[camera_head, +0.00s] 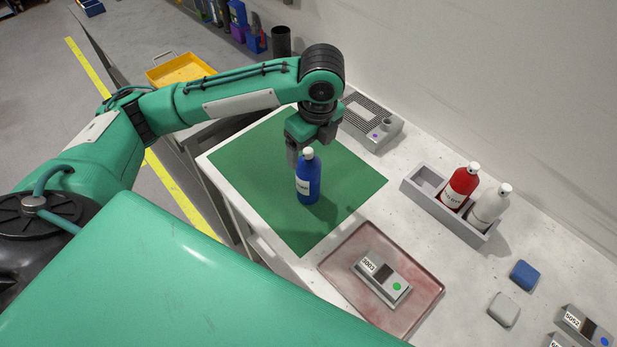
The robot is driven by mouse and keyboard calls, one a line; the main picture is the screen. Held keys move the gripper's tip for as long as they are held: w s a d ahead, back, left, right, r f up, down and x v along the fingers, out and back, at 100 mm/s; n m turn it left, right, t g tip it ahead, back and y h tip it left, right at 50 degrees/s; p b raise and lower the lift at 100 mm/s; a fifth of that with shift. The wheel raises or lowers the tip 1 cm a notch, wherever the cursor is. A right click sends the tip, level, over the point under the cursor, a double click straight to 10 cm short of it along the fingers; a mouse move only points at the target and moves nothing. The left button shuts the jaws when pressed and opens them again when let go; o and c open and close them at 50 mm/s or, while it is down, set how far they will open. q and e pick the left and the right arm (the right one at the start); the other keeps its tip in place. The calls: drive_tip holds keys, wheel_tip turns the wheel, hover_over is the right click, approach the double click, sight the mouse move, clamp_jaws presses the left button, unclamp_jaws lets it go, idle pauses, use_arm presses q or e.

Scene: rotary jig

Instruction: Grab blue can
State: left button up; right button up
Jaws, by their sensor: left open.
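A blue can (308,183), shaped like a bottle with a white cap and a pale label, stands upright on the green mat (345,187). My left gripper (296,158) points down just behind the can and a little to its left. Its jaws are open, and the can partly covers the fingertips. Whether a finger touches the can I cannot tell. My right gripper is outside this view.
A grey tray (411,190) to the right holds a red bottle (460,188) and a white bottle (488,208). A grey grilled device (370,120) stands behind the mat. A reddish tray (424,317) with a labelled box (383,277) lies in front.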

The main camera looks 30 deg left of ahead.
sight(308, 163)
use_arm(q)
wheel_tip(308, 163, down, 2)
drive_tip(key=shift+a+f, duration=0.1)
drive_tip(key=shift+f, duration=0.1)
drive_tip(key=f, duration=0.1)
drive_tip(key=f+p, duration=0.1)
drive_tip(key=f, duration=0.1)
drive_tip(key=a+f, duration=0.1)
drive_tip(key=f, duration=0.1)
drive_tip(key=shift+w+p, duration=0.3)
drive_tip(key=shift+w, duration=0.1)
drive_tip(key=c, duration=1.6)
